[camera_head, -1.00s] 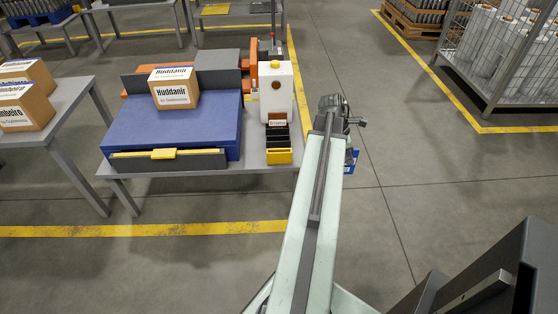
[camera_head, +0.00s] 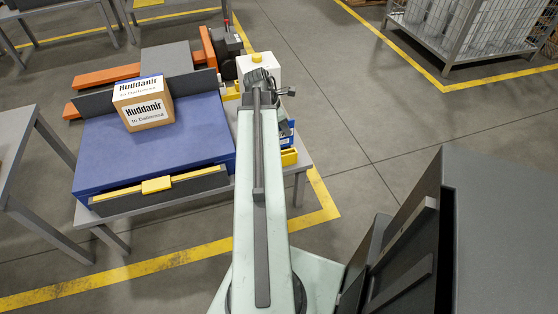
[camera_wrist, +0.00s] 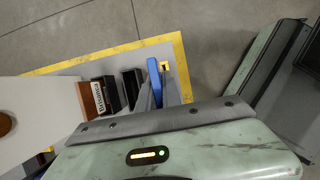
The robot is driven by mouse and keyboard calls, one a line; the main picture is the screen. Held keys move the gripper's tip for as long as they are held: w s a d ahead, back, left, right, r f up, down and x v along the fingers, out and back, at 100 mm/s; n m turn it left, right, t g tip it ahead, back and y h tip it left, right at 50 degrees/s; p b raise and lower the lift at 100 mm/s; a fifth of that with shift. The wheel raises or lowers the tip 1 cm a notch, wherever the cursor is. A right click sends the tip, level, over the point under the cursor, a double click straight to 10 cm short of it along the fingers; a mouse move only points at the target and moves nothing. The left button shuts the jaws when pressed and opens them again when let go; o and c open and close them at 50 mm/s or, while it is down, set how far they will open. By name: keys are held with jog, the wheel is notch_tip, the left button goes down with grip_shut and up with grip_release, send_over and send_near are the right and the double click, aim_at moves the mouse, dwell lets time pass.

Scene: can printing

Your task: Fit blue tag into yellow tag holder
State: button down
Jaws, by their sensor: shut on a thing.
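My gripper (camera_wrist: 157,84) is shut on the blue tag (camera_wrist: 154,76), which is seen on edge between the fingers in the wrist view. The tag's blue face (camera_head: 291,128) also shows in the head view, beside my arm. The yellow tag holder (camera_head: 289,157) stands at the front right corner of the machine table. In the wrist view the yellow holder (camera_wrist: 165,66) shows just past the tag and fingers, partly hidden by them. The tag is at or above the holder; I cannot tell whether it touches or enters it.
Black tags (camera_wrist: 132,86) and a brown block (camera_wrist: 87,98) stand in a row beside the holder. The white machine (camera_head: 261,68) rises behind. A blue printer bed (camera_head: 150,140) with a box (camera_head: 143,103) lies left. Open floor lies right.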

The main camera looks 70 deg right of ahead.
aim_at(286, 145)
jog(key=shift+r, duration=0.25)
jog(key=f+b, duration=1)
jog(key=shift+s+d+f, duration=0.15)
jog(key=shift+s+f, duration=0.05)
jog(key=shift+f, duration=0.15)
jog(key=shift+r, duration=0.2)
jog(key=shift+f, duration=0.15)
jog(key=c, duration=1.5)
grip_release()
jog(key=p+v, duration=1.1)
jog(key=v, duration=0.1)
